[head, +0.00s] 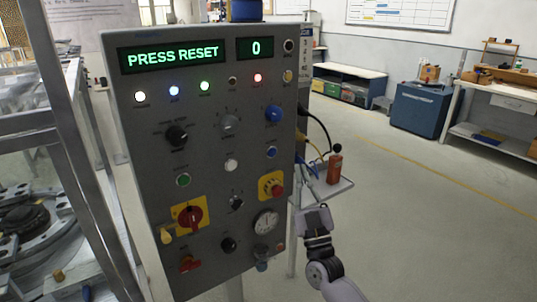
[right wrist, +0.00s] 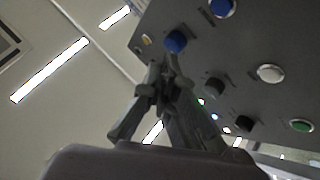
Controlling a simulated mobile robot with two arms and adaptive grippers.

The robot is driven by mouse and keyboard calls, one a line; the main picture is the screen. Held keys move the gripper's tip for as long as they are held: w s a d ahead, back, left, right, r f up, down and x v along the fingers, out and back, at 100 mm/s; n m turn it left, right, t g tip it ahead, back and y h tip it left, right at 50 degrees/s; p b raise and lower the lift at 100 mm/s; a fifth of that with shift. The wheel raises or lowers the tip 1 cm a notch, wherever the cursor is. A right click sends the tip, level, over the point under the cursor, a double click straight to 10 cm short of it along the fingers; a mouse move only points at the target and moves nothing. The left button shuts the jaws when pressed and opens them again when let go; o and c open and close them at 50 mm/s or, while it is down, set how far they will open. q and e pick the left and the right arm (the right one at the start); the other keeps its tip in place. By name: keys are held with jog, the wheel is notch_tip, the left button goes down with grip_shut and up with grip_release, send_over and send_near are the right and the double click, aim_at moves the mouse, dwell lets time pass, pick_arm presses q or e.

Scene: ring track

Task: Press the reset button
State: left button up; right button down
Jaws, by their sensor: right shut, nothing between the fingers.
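A grey control panel (head: 205,225) stands upright, its display (head: 172,56) reading "PRESS RESET" and a smaller display (head: 262,47) reading 0. A row holds a blue button (head: 272,152), a white button (head: 231,165) and a green button (head: 183,180); the small labels are unreadable, so I cannot tell which is reset. The right wrist view also shows the blue button (right wrist: 221,9), white button (right wrist: 271,73) and green button (right wrist: 301,126). My right gripper (head: 314,214) is shut and empty, low near the panel's right edge. My left gripper is out of view.
A blue knob (head: 273,114) sits above the blue button. A red-and-yellow switch (head: 191,217), a yellow-backed red knob (head: 271,186) and a gauge (head: 265,222) lie lower. A shelf (head: 325,190) with a red device projects at right. Floor (head: 410,210) is clear beyond.

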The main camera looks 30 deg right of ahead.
aim_at(272, 152)
jog(key=shift+w+a+b, duration=0.2)
jog(key=shift+w+b, duration=0.85)
jog(key=shift+w, duration=1.2)
jog(key=shift+w+a+b, duration=0.15)
jog(key=shift+w+b, duration=0.9)
jog(key=shift+w, duration=1.15)
jog(key=shift+w, duration=0.15)
jog(key=shift+w, duration=0.25)
jog(key=shift+w, duration=0.4)
jog(key=shift+s, duration=0.15)
jog(key=shift+s+p, duration=0.4)
jog(key=shift+s, duration=0.3)
